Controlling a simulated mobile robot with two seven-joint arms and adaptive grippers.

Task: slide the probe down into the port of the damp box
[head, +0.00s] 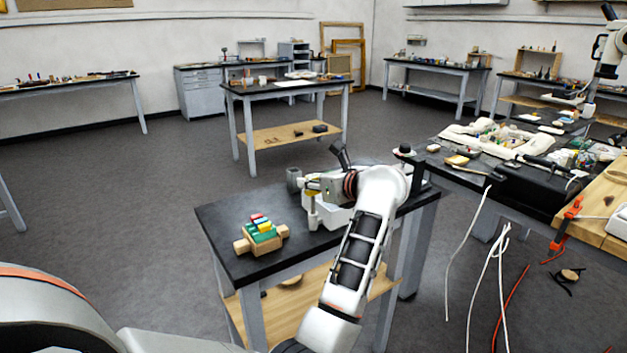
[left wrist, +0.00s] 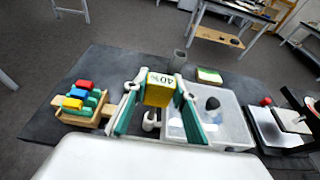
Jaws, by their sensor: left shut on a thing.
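My left gripper (head: 314,188) is over the black-topped table and shut on the probe. In the head view the box (head: 340,217) is partly hidden behind my arm. My right gripper is not in view.
A wooden holder (head: 236,246) with coloured blocks stands left on the table. A grey cup (head: 294,179) and a green-and-yellow pad (left wrist: 209,75) are behind the gripper. A cluttered bench (head: 470,184) adjoins on the right.

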